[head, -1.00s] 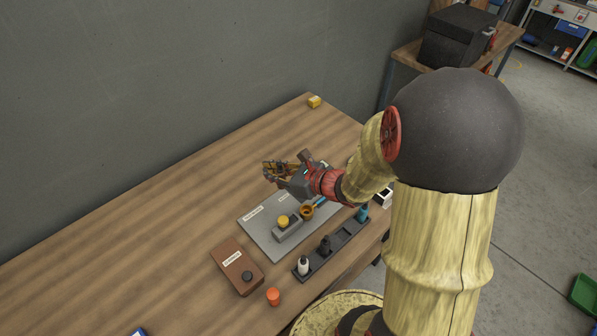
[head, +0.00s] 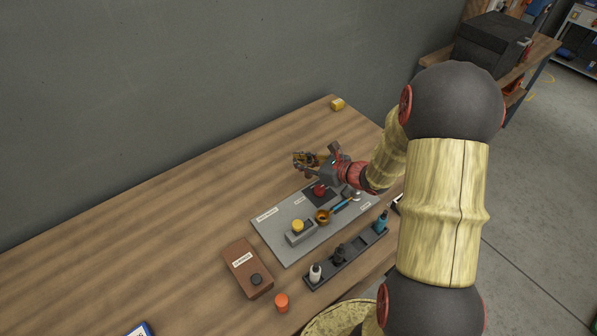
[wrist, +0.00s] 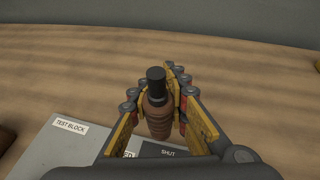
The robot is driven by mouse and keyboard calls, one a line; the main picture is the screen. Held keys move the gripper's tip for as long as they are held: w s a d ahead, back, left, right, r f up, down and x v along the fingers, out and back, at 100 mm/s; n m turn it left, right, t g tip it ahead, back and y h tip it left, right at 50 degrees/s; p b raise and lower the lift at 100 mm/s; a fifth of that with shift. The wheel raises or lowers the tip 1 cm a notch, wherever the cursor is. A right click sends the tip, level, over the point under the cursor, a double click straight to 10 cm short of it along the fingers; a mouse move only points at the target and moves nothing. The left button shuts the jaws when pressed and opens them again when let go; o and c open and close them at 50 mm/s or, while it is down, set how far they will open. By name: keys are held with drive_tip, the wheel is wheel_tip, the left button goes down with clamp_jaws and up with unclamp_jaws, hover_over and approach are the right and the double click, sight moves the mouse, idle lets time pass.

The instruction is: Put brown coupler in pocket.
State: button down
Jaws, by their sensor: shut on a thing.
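The brown coupler (wrist: 158,112), a ribbed brown body with a black top, stands roughly upright between the yellow-faced fingers of my gripper (wrist: 160,110) in the wrist view. My gripper is shut on it. In the head view my gripper (head: 304,159) hangs above the table, beyond the grey board; the coupler there is too small to make out clearly. A dark rack (head: 328,273) near the table's front edge holds a white coupler (head: 315,273), a black coupler (head: 340,254) and a teal coupler (head: 381,221). A gap shows between the black and teal ones.
The grey board (head: 272,236) carries a yellow-knobbed block (head: 299,230), a red knob (head: 319,190) and an orange-ringed, blue-handled part (head: 324,216). A brown box (head: 243,262) and an orange cap (head: 282,302) stand left of the rack. The table's left side is mostly clear.

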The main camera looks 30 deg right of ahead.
drive_tip(key=w+f, duration=0.2)
drive_tip(key=shift+d+f+b, duration=0.3)
drive_tip(key=shift+d+f, duration=0.05)
drive_tip(key=shift+d, duration=0.05)
drive_tip(key=shift+w+f+b, duration=0.2)
drive_tip(key=shift+f+b, duration=0.45)
drive_tip(key=shift+f, duration=0.95)
drive_tip(key=shift+f, duration=0.25)
drive_tip(key=c, duration=1.7)
unclamp_jaws()
drive_tip(key=shift+r, duration=0.1)
